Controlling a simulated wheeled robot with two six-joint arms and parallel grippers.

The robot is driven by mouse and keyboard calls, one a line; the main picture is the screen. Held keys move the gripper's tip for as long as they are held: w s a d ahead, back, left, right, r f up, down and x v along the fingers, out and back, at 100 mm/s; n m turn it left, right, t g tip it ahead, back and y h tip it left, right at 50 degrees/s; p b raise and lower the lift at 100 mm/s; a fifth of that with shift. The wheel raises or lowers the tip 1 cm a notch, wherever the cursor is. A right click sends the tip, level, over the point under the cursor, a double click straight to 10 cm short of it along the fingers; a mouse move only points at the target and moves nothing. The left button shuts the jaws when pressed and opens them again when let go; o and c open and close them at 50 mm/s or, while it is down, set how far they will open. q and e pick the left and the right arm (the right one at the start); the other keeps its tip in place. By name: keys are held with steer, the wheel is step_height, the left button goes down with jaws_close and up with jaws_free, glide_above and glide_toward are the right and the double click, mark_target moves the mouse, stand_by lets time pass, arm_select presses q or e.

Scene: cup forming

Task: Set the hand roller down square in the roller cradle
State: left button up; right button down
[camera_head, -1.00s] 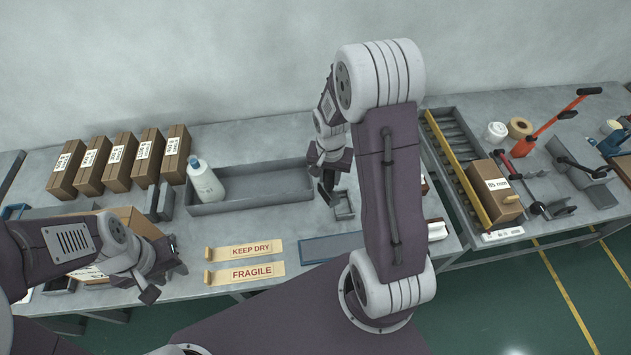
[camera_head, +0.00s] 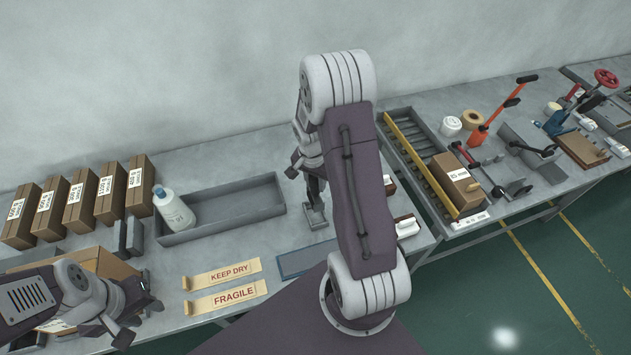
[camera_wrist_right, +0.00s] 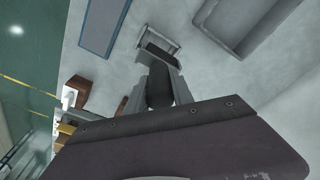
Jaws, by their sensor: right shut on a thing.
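My right gripper (camera_head: 313,192) is shut on the dark hand roller and points down at the table. In the right wrist view its fingers (camera_wrist_right: 160,88) sit either side of the dark handle (camera_wrist_right: 159,86). The roller's dark head (camera_wrist_right: 161,57) lies over the small grey roller cradle (camera_wrist_right: 147,34). The cradle also shows in the head view (camera_head: 316,220), largely covered by gripper and roller. I cannot tell whether the roller rests in the cradle or hangs just above it. My left gripper (camera_head: 138,318) is open and empty over the table's left part.
A long grey tray (camera_head: 240,190) with a white bottle (camera_head: 173,209) stands left of the cradle. A blue-grey mat (camera_head: 307,259) lies in front. KEEP DRY (camera_head: 222,275) and FRAGILE (camera_head: 226,299) strips lie front left. Brown boxes (camera_head: 80,203) line the back left. A roller conveyor (camera_head: 418,165) is at right.

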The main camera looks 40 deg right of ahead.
mark_target(316, 198)
steer(key=shift+f+b, duration=3.45)
steer(key=shift+f, duration=0.8)
steer(key=shift+f, duration=0.15)
steer(key=c, duration=1)
jaws_free()
steer(key=r, duration=0.6)
steer(key=a+r, duration=0.1)
steer(key=r, duration=0.2)
steer(key=shift+s+r, duration=0.1)
steer(key=shift+s, duration=0.15)
